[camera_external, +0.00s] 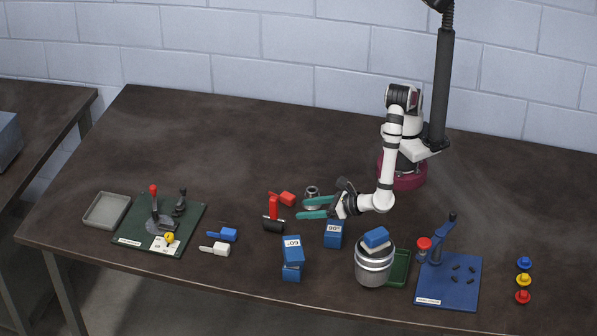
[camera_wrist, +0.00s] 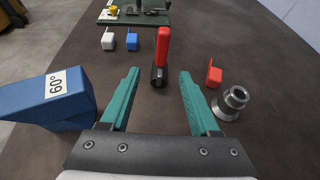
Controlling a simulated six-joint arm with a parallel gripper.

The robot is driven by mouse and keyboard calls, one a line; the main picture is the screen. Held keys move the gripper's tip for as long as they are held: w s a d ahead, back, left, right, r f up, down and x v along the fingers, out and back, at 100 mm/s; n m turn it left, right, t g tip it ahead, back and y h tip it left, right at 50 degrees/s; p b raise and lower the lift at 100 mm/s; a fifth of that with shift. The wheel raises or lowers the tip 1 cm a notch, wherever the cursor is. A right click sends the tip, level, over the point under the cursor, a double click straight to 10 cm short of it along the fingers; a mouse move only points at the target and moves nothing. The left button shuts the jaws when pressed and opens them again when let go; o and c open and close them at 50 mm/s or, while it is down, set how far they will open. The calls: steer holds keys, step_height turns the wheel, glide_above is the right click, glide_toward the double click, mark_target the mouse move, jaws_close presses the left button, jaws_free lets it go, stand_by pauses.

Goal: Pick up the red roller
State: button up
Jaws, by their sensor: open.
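The red roller, an upright red handle (camera_external: 273,207) on a dark cylinder (camera_external: 273,225), stands on the table just left of my gripper (camera_external: 301,208) in the external view. In the wrist view the red handle (camera_wrist: 163,47) rises straight ahead, and its dark cylinder (camera_wrist: 159,77) shows in the gap between the green fingertips. My gripper (camera_wrist: 159,72) is open and empty, its fingers spread to either side of the roller's line.
A small red block-like tool (camera_wrist: 214,77) and a metal fitting (camera_wrist: 231,101) lie right of the roller. A blue 60° block (camera_wrist: 45,98) stands close left of my gripper. A 90° block (camera_external: 333,235) and a metal pot (camera_external: 374,268) stand nearer the front edge.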

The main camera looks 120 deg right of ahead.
mark_target(265, 216)
steer(key=x, duration=1.5)
steer(key=shift+s+d, duration=0.1)
steer(key=shift+s, duration=0.1)
jaws_close()
